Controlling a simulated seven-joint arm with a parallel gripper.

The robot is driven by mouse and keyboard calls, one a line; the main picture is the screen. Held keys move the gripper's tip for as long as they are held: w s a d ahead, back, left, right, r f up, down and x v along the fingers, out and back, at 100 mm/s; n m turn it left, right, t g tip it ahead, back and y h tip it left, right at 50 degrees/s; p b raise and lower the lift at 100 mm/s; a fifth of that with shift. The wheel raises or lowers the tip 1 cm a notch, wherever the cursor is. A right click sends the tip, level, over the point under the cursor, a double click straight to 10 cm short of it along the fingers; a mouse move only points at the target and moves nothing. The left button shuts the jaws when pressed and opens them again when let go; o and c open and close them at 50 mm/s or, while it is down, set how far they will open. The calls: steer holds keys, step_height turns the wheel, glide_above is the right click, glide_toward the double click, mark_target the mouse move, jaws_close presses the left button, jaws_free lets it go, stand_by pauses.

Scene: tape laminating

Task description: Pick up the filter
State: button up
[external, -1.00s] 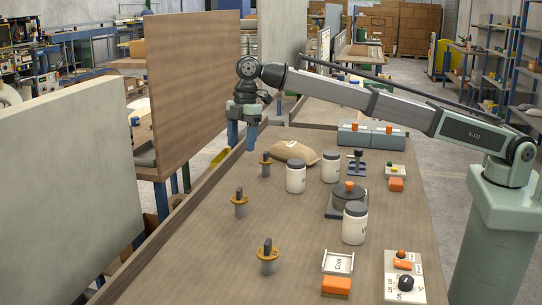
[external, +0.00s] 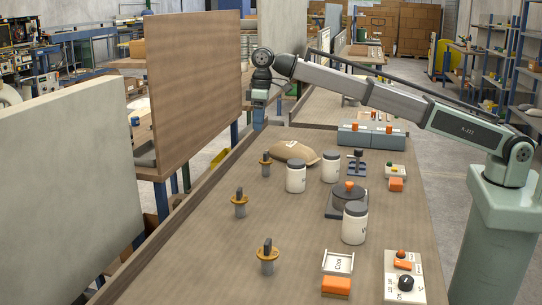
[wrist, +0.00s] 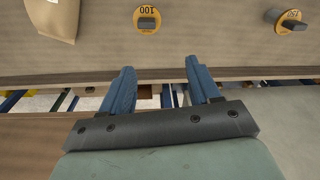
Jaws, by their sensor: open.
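Several orange discs with dark upright handles stand on the workbench; I take these to be the filters. In the external view they form a row along the left side: far (external: 265,168), middle (external: 239,210) and near (external: 268,254). In the wrist view, one disc marked 100 (wrist: 147,28) is at top centre and one marked 150 (wrist: 284,27) is at top right. My gripper (external: 259,120) is raised near the bench's far-left edge, beyond the far disc and apart from it. Its blue fingers (wrist: 158,78) are open and empty in the wrist view.
A brown sack (external: 294,152) lies right of the far disc. White jars (external: 296,178) and a dark press-like device (external: 342,200) stand mid-bench. A raised rim (external: 185,213) runs along the left edge, with a tall brown panel (external: 195,90) beyond.

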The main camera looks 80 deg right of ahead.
mark_target(266, 152)
steer(key=f+m, duration=0.3)
steer(key=m, duration=0.4)
steer(key=s+f+m, duration=0.1)
steer(key=f+m, duration=0.1)
steer(key=m, duration=0.5)
steer(key=s+d+f+m, duration=0.1)
steer(key=f+m, duration=0.2)
steer(key=m, duration=0.3)
steer(key=shift+f+m+g, duration=0.3)
steer(key=shift+m, duration=0.1)
steer(key=shift+d+f, duration=0.15)
steer(key=shift+f, duration=1.25)
steer(key=shift+d+f, duration=0.15)
steer(key=shift+f, duration=1.2)
steer(key=c, duration=0.7)
